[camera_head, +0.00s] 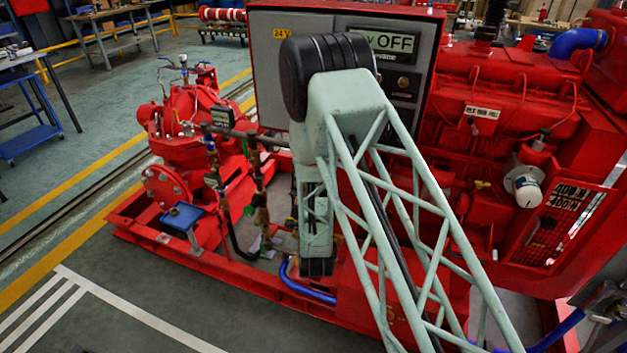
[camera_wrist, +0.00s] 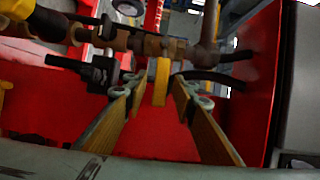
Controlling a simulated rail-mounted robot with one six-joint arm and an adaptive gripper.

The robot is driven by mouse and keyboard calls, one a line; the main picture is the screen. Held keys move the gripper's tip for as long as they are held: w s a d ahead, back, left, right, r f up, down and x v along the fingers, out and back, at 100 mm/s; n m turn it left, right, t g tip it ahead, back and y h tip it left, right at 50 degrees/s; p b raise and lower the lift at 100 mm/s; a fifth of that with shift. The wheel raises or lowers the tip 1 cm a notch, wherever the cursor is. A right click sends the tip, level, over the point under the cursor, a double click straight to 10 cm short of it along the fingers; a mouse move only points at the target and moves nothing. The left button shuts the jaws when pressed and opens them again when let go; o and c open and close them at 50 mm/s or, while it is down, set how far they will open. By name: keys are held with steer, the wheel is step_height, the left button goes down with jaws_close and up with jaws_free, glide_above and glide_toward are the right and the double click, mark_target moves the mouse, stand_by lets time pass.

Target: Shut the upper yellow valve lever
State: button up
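A yellow lever (camera_wrist: 161,82) hangs down from a brass pipe fitting (camera_wrist: 145,43) in the wrist view. My gripper (camera_wrist: 155,93) is open, with one finger on each side of the lever's lower end. Gaps show on both sides, and I see no clear contact. Whether this is the upper valve's lever cannot be told from this close view. In the head view, my arm covers much of the pipework, and the gripper's fingers and this lever cannot be made out.
A black fitting (camera_wrist: 98,72) sits left of the lever, close to the left finger. A red panel (camera_wrist: 252,85) stands at right. In the head view, a grey control box (camera_head: 270,50) stands behind my arm, a red pump (camera_head: 185,125) at left and the red engine (camera_head: 500,90) at right.

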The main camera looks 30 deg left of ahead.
steer(key=shift+s, duration=0.1)
steer(key=v, duration=1.1)
steer(key=shift+s+d, duration=0.25)
steer(key=shift+s, duration=0.05)
